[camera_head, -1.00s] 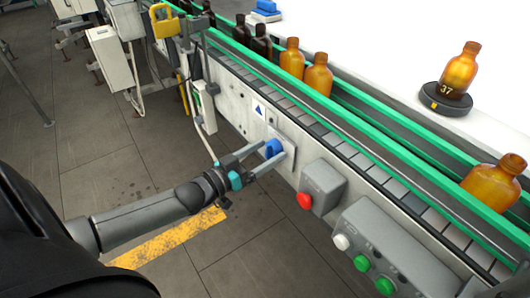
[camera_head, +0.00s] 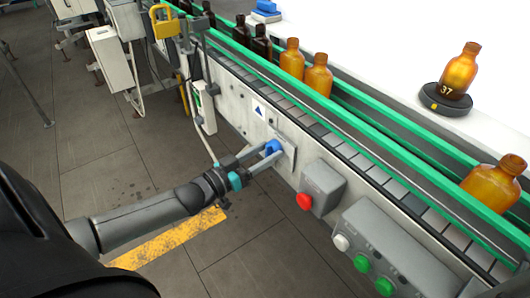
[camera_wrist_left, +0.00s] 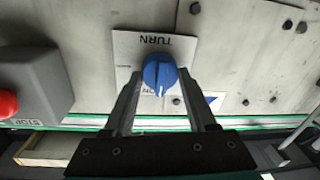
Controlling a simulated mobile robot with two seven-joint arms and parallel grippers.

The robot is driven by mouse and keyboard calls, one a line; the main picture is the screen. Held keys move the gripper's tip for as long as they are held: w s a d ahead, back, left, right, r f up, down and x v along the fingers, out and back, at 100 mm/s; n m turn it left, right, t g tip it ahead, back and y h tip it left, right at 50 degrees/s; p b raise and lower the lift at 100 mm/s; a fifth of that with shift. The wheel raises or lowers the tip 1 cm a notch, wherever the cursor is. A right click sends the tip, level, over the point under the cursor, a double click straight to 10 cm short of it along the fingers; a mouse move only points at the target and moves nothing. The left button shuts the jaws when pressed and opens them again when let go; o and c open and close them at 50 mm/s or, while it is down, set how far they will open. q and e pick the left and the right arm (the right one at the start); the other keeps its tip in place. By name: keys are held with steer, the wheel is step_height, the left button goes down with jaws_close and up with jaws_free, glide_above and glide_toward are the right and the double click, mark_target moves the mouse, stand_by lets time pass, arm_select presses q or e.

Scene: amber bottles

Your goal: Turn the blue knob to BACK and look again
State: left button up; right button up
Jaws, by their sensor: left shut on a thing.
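The blue knob (camera_head: 273,147) sits on a pale plate (camera_head: 287,155) on the side panel of the conveyor. In the left wrist view the knob (camera_wrist_left: 160,73) has a white pointer mark facing the bottom of the picture, and the plate (camera_wrist_left: 128,48) reads TURN, upside down. Other lettering on the plate is partly hidden by the knob. My left gripper (camera_head: 268,152) is shut on the knob, with one finger on each side of it. It also shows in the left wrist view (camera_wrist_left: 160,90). My right gripper is not in view.
A grey box with a red stop button (camera_head: 304,201) is right of the knob. A control box (camera_head: 385,250) with white and green buttons is further right.

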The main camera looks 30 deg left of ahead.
arm_select(q)
steer(key=shift+m, duration=0.3)
steer(key=m+p, duration=0.1)
steer(key=m, duration=0.1)
steer(key=shift+m, duration=0.4)
steer(key=m+p, duration=0.1)
steer(key=m, duration=0.3)
steer(key=shift+f+m, duration=0.1)
steer(key=shift+m, duration=0.2)
steer(key=m, duration=0.4)
steer(key=shift+f+m+h, duration=0.1)
steer(key=shift+m+h, duration=0.3)
steer(key=m, duration=0.6)
steer(key=shift+h+b, duration=0.35)
steer(key=shift+h, duration=0.05)
steer(key=o, duration=1.4)
